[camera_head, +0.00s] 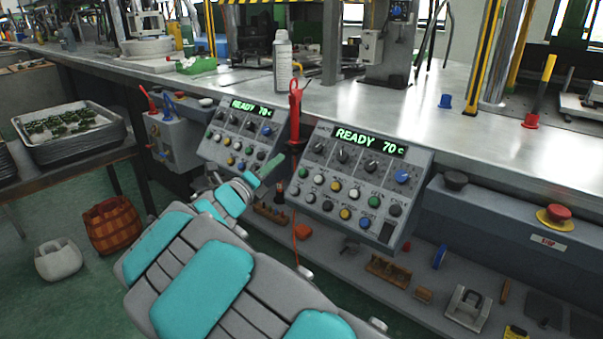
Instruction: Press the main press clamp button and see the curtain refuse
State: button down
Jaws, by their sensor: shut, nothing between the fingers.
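My arm reaches up from the bottom, and my gripper (270,166) is shut and empty in front of the gap between two control panels. The right panel (425,165) reads "READY 70 c" and has dark knobs, a blue knob and rows of white, yellow, green, blue and black buttons. The left panel (207,147) has a similar layout and the same reading; my gripper hides part of its right side. I cannot read the button labels, so I cannot tell which one is the clamp button. Yellow-and-black striped posts (483,50) stand on the bench.
A red emergency button (557,213) and a dark round button (455,180) sit on the bench's front beam. A red-handled tool (295,110) stands between the panels. A lower shelf (335,255) holds small parts. A tray (100,135) of green pieces is at left.

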aim_at(303, 173)
jog(key=shift+w+d+f+b, duration=0.45)
jog(key=shift+w+d+f, duration=0.25)
jog(key=shift+w+f, duration=0.2)
jog(key=shift+w+d+f+b, duration=0.5)
jog(key=shift+w+d+f, duration=0.15)
jog(key=shift+w+f, duration=0.25)
jog(key=shift+w+d+f+b, duration=0.45)
jog(key=shift+w+d+f, duration=0.3)
jog(key=shift+f, duration=0.2)
jog(key=shift+w+p, duration=0.2)
jog(key=shift+p, duration=0.15)
jog(key=shift+d+f, duration=0.1)
jog(key=shift+d, duration=0.05)
jog(key=shift+w+f, duration=0.1)
jog(key=shift+f, duration=0.1)
